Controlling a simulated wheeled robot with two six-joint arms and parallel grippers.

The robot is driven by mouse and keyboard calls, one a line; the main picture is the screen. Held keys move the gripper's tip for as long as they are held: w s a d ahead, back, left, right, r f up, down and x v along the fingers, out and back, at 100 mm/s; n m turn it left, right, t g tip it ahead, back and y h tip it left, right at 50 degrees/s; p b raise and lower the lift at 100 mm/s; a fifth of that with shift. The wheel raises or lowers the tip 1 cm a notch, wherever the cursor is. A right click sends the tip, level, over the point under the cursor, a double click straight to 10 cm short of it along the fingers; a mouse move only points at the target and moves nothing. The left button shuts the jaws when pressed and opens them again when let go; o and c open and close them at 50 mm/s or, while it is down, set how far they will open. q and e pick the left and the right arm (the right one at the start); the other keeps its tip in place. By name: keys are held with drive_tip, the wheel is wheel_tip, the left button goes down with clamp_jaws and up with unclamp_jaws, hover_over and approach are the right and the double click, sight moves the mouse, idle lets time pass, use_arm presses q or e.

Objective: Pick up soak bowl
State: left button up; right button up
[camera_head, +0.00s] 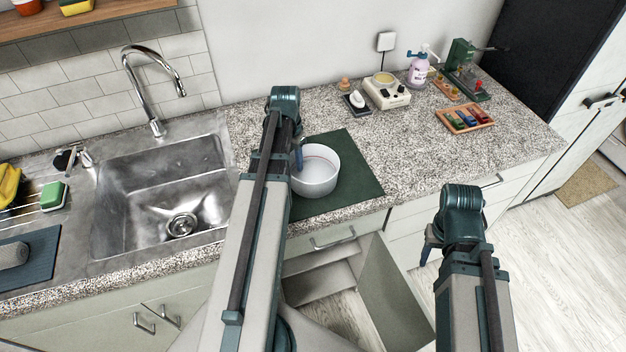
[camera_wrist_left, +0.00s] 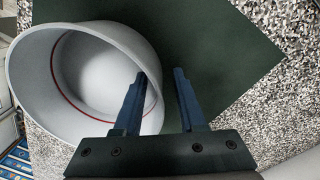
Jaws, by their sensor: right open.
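The soak bowl (camera_head: 316,172) is white, round and empty, and stands upright on a dark green mat (camera_head: 352,165) on the counter. In the left wrist view the bowl (camera_wrist_left: 75,75) shows a thin red ring inside. My left gripper (camera_wrist_left: 160,72) is open at the bowl's rim, one finger over the inside and one outside. A dark gap shows between the wall and the outer finger. In the head view its arm hides the bowl's left side. My right gripper (camera_head: 428,250) is away from the bowl, in front of the counter, and its fingers are mostly hidden.
A steel sink (camera_head: 165,190) with a tall faucet (camera_head: 150,90) is left of the bowl. A white device (camera_head: 386,92), a spray bottle (camera_head: 418,66) and a wooden tray (camera_head: 464,118) stand at the back right. An open drawer (camera_head: 345,290) sits below the mat.

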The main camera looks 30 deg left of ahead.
use_arm(q)
drive_tip(key=shift+c, duration=0.3)
clamp_jaws()
idle(1.2)
